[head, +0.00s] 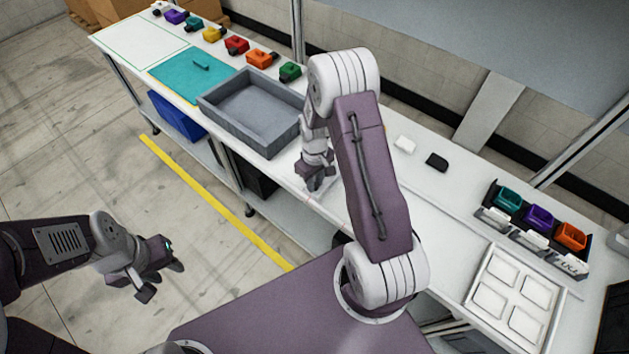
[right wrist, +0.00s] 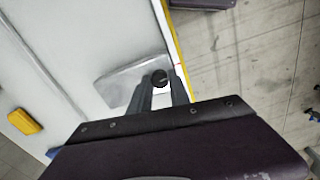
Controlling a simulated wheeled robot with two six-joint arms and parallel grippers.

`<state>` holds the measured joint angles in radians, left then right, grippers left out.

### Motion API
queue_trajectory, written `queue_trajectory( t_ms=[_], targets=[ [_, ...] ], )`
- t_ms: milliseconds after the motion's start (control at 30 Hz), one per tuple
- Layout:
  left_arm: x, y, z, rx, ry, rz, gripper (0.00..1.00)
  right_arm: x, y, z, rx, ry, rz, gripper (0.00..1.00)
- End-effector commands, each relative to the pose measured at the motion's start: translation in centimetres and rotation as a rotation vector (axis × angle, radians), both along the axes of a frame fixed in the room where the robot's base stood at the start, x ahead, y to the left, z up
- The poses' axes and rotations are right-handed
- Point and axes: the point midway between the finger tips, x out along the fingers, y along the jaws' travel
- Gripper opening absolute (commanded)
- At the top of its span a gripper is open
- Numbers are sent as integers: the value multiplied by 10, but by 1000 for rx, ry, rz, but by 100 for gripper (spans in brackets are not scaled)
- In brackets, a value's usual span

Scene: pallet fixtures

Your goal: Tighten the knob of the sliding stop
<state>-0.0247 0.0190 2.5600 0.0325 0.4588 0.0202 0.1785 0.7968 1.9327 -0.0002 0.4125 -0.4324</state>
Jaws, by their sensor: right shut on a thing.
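The sliding stop (right wrist: 122,85) is a grey metal block on the white table top, close to the table's edge. Its small round black knob (right wrist: 160,76) shows between my right fingertips in the right wrist view. My right gripper (right wrist: 161,84) is shut on the knob, one finger on each side of it. In the head view my right gripper (head: 313,187) points down at the near table edge, and its arm hides part of the table. My left gripper (head: 162,280) hangs over the floor, open and empty, away from the table.
A grey tray (head: 226,121) stands left of my right gripper. Several coloured items line the table's back left. A white block (head: 405,144) and a black piece (head: 437,161) lie behind my right arm. A rack (head: 549,257) and a white pocketed tray (head: 479,273) are at the right.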

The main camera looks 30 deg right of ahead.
Motion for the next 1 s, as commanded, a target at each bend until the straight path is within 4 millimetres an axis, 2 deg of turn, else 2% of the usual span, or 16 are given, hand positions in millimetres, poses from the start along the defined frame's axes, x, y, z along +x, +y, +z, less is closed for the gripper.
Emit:
queue_trajectory(
  t_ms=[1000],
  targets=[
    [0, 0, 7, 0, 0, 0, 36, 1, 0, 1, 0, -4, -964, 0]
  ],
)
